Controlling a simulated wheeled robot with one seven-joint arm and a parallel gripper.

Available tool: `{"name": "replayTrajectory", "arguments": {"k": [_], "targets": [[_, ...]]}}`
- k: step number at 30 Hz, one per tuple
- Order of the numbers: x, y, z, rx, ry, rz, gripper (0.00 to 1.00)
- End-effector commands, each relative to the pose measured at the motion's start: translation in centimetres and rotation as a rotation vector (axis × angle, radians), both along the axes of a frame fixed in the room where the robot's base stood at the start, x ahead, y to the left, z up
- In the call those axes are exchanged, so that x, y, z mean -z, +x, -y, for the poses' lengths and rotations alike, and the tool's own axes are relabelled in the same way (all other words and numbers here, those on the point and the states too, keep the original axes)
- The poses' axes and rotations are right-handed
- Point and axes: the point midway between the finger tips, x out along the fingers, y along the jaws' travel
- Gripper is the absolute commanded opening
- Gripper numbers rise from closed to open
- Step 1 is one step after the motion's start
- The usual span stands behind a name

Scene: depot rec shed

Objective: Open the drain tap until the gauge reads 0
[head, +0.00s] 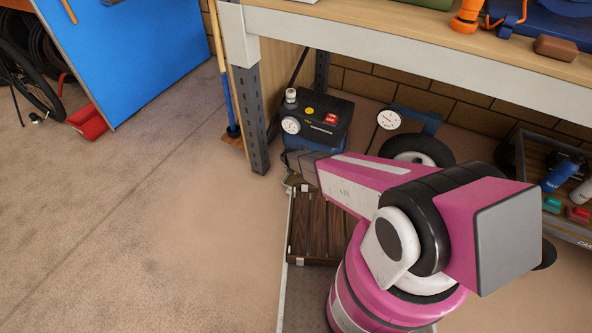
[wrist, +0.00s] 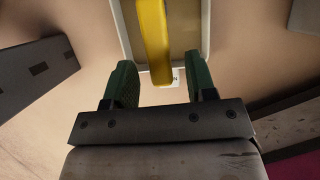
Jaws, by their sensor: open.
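The compressor (head: 318,115), blue and black with a red label, stands on the floor under the bench. A white round gauge (head: 291,125) is on its left front; its reading is too small to tell. A second white gauge (head: 388,120) stands to the right by a black wheel. In the wrist view a yellow bar (wrist: 152,35), perhaps the tap's handle, lies before a pale panel. My gripper (wrist: 160,75) is open, its green fingers on either side of the bar's near end, with gaps on both sides. In the head view my arm largely hides the compressor's lower front and the tap.
A grey bench leg (head: 250,120) stands close left of the compressor. A crate of bottles (head: 560,215) is at the right. The floor (head: 150,220) at the left is clear.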

Motion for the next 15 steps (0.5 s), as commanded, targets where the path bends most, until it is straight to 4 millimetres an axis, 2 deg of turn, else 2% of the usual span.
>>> {"name": "replayTrajectory", "arguments": {"k": [5, 15], "targets": [[-1.8, -0.8, -0.2, 0.0, 0.0, 0.0, 0.51], [-7.6, -3.1, -1.1, -0.002, 0.0, 0.001, 0.51]]}}
